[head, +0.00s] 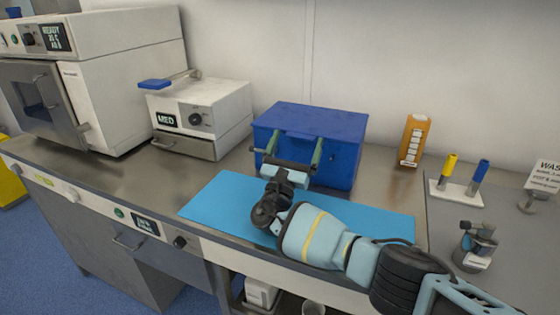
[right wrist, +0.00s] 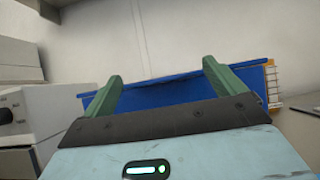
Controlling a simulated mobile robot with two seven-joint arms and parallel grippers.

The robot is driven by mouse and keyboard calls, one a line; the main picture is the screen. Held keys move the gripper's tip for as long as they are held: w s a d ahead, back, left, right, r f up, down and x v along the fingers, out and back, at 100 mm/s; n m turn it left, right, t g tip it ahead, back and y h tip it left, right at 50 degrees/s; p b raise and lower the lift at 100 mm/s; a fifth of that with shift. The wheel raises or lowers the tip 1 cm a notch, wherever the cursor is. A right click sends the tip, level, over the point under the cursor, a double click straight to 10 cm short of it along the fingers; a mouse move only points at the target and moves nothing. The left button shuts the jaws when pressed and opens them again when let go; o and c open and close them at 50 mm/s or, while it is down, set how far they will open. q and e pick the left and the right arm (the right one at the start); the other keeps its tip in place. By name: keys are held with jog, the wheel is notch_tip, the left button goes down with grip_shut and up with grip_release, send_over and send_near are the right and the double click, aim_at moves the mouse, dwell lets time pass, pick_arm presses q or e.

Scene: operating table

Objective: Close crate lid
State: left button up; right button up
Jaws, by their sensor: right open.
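The blue crate (head: 345,165) stands at the back of the steel counter, near the wall. Its blue lid (head: 312,117) lies across the top and looks down or nearly down; I cannot tell whether a small gap is left. My right gripper (head: 294,143) is open in front of the crate, its two green fingers spread and pointing at the upper front. In the right wrist view the lid (right wrist: 165,92) shows as a blue band between and behind the fingers. I cannot tell if the fingers touch it. My left gripper is not in view.
A blue mat (head: 215,205) lies in front of the crate. A white MED box (head: 220,105) stands left, beside a larger white machine (head: 120,95). An orange bottle (head: 413,140) and a holder with yellow and blue tubes (head: 456,190) stand right.

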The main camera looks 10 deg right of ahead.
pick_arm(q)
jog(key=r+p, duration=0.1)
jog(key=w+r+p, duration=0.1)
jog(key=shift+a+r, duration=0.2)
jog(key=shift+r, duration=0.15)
pick_arm(e)
jog(key=s+a, duration=0.8)
jog(key=s, duration=0.1)
jog(key=shift+s, duration=0.4)
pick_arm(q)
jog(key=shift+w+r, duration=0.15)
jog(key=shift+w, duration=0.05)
